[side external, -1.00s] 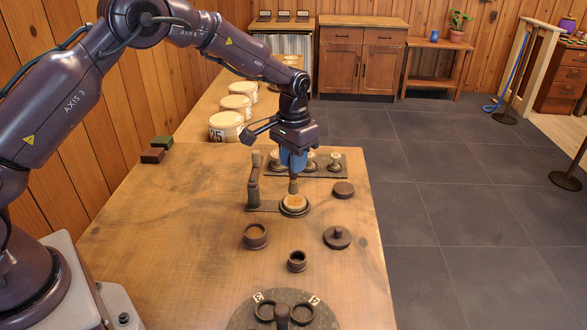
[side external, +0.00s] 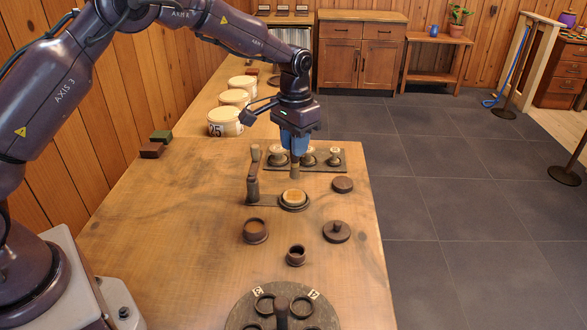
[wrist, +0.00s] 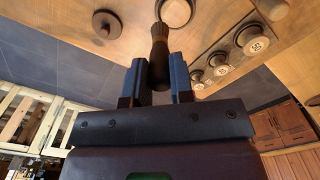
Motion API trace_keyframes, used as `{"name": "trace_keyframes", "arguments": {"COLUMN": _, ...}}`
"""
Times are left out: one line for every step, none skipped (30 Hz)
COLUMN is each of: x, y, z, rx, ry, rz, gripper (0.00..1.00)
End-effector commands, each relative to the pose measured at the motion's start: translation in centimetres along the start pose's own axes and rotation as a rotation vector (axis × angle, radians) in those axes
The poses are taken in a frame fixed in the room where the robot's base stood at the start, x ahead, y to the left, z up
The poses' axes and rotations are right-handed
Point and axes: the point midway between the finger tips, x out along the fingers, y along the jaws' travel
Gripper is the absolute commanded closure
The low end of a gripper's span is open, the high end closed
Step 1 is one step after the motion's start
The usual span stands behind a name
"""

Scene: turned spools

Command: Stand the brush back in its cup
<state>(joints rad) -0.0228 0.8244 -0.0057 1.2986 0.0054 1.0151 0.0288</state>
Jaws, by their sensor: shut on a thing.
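My gripper (side external: 295,148), with blue fingers, is shut on the brush (side external: 295,169). The brush hangs upright, its lower end just above a pale round pad (side external: 293,196) in a dark ring. In the wrist view the dark, bulging brush (wrist: 159,55) sits between the two fingers (wrist: 160,78). A small dark open cup (side external: 296,255) stands nearer the front of the table, and a wider dark round cup (side external: 255,231) stands to its left. Both are apart from the brush. I cannot tell which of them is the brush's cup.
An upright post (side external: 254,175) stands left of the pad. Behind is a rack (side external: 325,168) with several round-topped spools. A round stand with rings (side external: 240,318) is at the front.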

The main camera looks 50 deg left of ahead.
Motion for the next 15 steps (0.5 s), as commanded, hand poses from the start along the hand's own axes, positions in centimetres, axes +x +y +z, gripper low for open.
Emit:
{"name": "trace_keyframes", "arguments": {"x": -0.6, "y": 1.1, "z": -0.1, "rx": 0.021, "ry": 0.009, "rz": 0.001, "gripper": 0.97}}
{"name": "trace_keyframes", "arguments": {"x": -0.9, "y": 1.9, "z": 0.1, "rx": 0.036, "ry": 0.010, "rz": 0.001, "gripper": 0.97}}
{"name": "trace_keyframes", "arguments": {"x": -1.2, "y": 3.0, "z": 0.6, "rx": 0.058, "ry": 0.010, "rz": 0.001, "gripper": 0.97}}
{"name": "trace_keyframes", "arguments": {"x": -1.4, "y": 4.0, "z": 1.0, "rx": 0.077, "ry": 0.008, "rz": 0.001, "gripper": 0.97}}
{"name": "trace_keyframes", "arguments": {"x": -1.5, "y": 5.0, "z": 1.6, "rx": 0.089, "ry": 0.008, "rz": 0.001, "gripper": 0.97}}
{"name": "trace_keyframes", "arguments": {"x": -1.6, "y": 6.3, "z": 2.5, "rx": 0.103, "ry": 0.005, "rz": 0.001, "gripper": 0.97}}
{"name": "trace_keyframes", "arguments": {"x": -1.6, "y": 7.3, "z": 3.2, "rx": 0.110, "ry": 0.004, "rz": 0.001, "gripper": 0.97}}
{"name": "trace_keyframes", "arguments": {"x": -1.6, "y": 8.1, "z": 4.0, "rx": 0.114, "ry": 0.004, "rz": 0.001, "gripper": 0.97}}
{"name": "trace_keyframes", "arguments": {"x": -1.5, "y": 9.2, "z": 5.0, "rx": 0.113, "ry": 0.003, "rz": 0.000, "gripper": 0.97}}
{"name": "trace_keyframes", "arguments": {"x": -1.4, "y": 9.8, "z": 5.8, "rx": 0.112, "ry": 0.001, "rz": 0.000, "gripper": 0.97}}
{"name": "trace_keyframes", "arguments": {"x": -1.3, "y": 10.3, "z": 6.5, "rx": 0.105, "ry": 0.001, "rz": 0.000, "gripper": 0.97}}
{"name": "trace_keyframes", "arguments": {"x": -1.0, "y": 10.8, "z": 7.3, "rx": 0.094, "ry": -0.002, "rz": -0.001, "gripper": 0.97}}
{"name": "trace_keyframes", "arguments": {"x": -0.9, "y": 11.0, "z": 7.9, "rx": 0.085, "ry": -0.001, "rz": -0.001, "gripper": 0.97}}
{"name": "trace_keyframes", "arguments": {"x": -0.7, "y": 11.1, "z": 8.3, "rx": 0.072, "ry": -0.002, "rz": -0.002, "gripper": 0.97}}
{"name": "trace_keyframes", "arguments": {"x": -0.4, "y": 11.2, "z": 8.8, "rx": 0.056, "ry": -0.003, "rz": -0.002, "gripper": 0.97}}
